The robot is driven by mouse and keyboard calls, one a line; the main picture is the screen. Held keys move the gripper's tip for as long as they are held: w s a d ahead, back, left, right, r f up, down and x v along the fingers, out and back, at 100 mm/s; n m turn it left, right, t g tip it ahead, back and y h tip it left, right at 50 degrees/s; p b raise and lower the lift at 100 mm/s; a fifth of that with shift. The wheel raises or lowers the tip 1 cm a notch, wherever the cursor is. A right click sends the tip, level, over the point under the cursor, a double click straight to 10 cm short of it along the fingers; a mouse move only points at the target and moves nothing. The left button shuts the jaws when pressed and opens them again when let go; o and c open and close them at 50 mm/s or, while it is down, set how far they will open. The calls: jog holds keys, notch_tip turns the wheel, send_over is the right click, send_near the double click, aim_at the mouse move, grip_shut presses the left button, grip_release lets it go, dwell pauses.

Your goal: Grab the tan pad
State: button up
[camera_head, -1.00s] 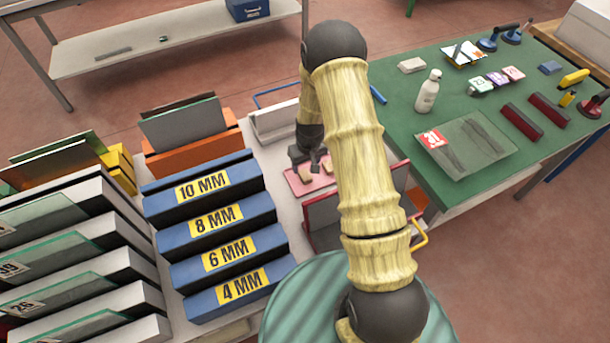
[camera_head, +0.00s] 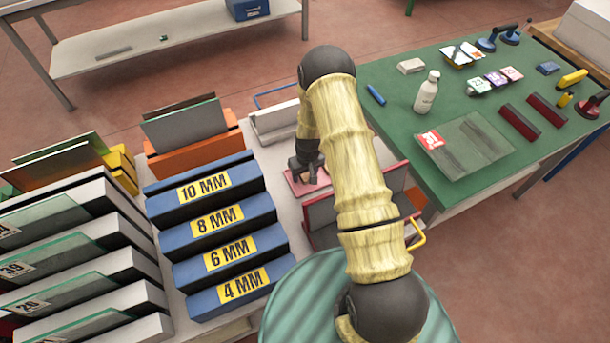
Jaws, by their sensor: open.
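A pink tray (camera_head: 298,189) lies on the pale bench, to the right of the blue racks. Small tan blocks lie on it, and the tan pad (camera_head: 309,177) is mostly hidden under my gripper. My gripper (camera_head: 305,170) is open and points down over the tray, low at the pad. My arm hides the tray's right side. I cannot tell whether the fingers touch the pad or stand around it.
Blue racks (camera_head: 212,215) marked in MM stand close on the left. A rack with red edges (camera_head: 322,212) stands just in front of the tray. A white rack (camera_head: 273,122) is behind it. The green table (camera_head: 395,130) on the right holds a bottle and tools.

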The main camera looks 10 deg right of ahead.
aim_at(305, 175)
dwell(0.5)
jog(key=c, duration=1)
jog(key=shift+c, duration=0.2)
jog(key=shift+r, duration=0.1)
notch_tip(305, 175, up, 10)
jog(key=b, duration=0.1)
jog(key=shift+b, duration=0.3)
